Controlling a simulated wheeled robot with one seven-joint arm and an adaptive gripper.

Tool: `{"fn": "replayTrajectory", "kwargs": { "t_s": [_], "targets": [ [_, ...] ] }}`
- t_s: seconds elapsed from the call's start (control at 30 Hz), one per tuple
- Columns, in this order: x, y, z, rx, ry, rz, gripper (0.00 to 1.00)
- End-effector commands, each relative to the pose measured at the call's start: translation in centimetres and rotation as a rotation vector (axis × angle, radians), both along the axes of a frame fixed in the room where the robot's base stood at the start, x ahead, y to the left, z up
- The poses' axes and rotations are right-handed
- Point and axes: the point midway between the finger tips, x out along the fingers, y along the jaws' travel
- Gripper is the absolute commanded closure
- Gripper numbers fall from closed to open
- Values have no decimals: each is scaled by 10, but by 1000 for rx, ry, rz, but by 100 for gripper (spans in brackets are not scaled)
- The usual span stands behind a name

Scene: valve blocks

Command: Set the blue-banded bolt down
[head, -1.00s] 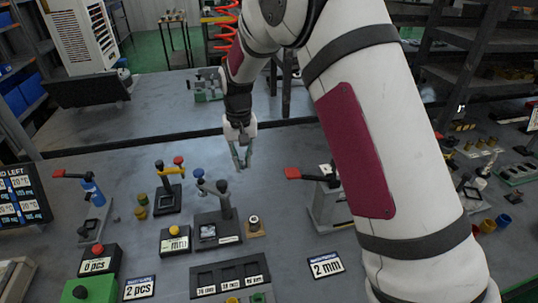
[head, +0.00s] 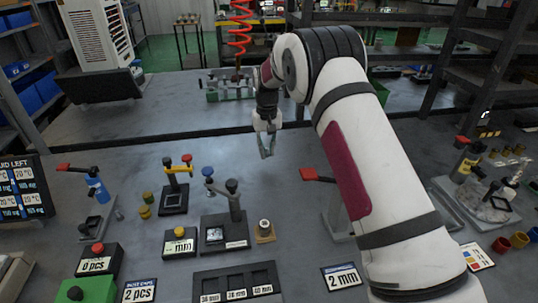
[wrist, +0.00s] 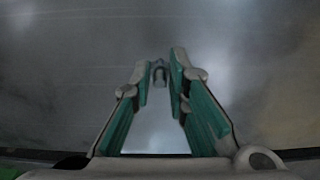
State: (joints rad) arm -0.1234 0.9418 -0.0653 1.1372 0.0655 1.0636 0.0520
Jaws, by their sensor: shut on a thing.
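My gripper (head: 266,152) hangs fingers down above the grey table, beyond the valve blocks in the head view. In the wrist view my gripper (wrist: 160,80) has its green-padded fingers converging at the tips. A small grey piece (wrist: 158,72), taken to be the bolt, shows between the fingertips. No blue band can be made out on it. The held piece is too small to tell in the head view. A dark tray with three labelled slots (head: 198,276) lies at the front of the table.
A gauge block (head: 228,246) with a blue-knobbed post stands left of my gripper, with a small tan-based part (head: 264,232) beside it. A red-handled fixture (head: 312,174) is to the right, partly behind my arm.

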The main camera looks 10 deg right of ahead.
Motion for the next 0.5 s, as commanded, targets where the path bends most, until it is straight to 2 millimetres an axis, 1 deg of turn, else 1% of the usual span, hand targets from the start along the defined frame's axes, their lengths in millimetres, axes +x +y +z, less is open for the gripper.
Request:
{"fn": "replayTrajectory", "kwargs": {
  "t_s": [0.03,0.1,0.2,0.37,0.5],
  "targets": [
    [8,-4,-2,0,-1,-2,100],
    [15,-7,-3,0,-1,-2,100],
    [21,-9,-3,0,-1,-1,100],
    [22,-11,-7,0,1,-1,100],
    [21,-11,-24,0,3,-1,100]
  ]
}}
